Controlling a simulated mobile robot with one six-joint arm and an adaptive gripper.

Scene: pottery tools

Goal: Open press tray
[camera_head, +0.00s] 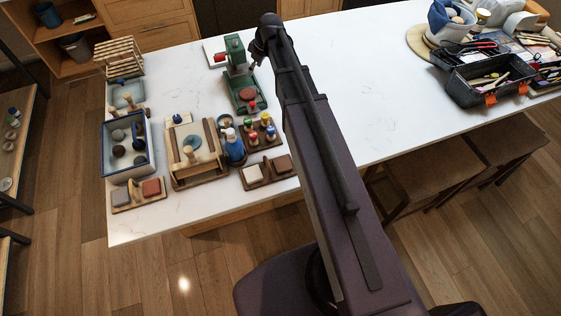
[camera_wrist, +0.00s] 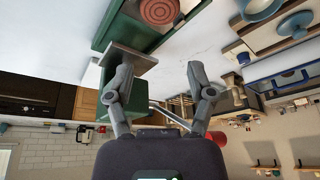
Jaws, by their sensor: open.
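The green press (camera_head: 236,52) stands upright on the white counter left of my arm in the head view. Its low green base or tray (camera_head: 243,86) carries a round reddish-brown disc (camera_head: 247,94), with a red knob at its front. In the wrist view the green tray (camera_wrist: 118,32) is at the top, with the ribbed disc (camera_wrist: 160,10) on it and a grey plate (camera_wrist: 132,58) at its end. My gripper (camera_wrist: 158,78) is open, its fingers apart and nothing between them. The left finger overlaps the grey plate in view; contact cannot be told. My gripper (camera_head: 257,48) is beside the press's top.
A blue-rimmed bin (camera_head: 128,147), a wooden board with tools (camera_head: 196,152), a blue bottle (camera_head: 234,146) and a rack of coloured-top tools (camera_head: 258,130) crowd the counter's left. A black toolbox (camera_head: 488,80) is far right. The counter's middle is clear.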

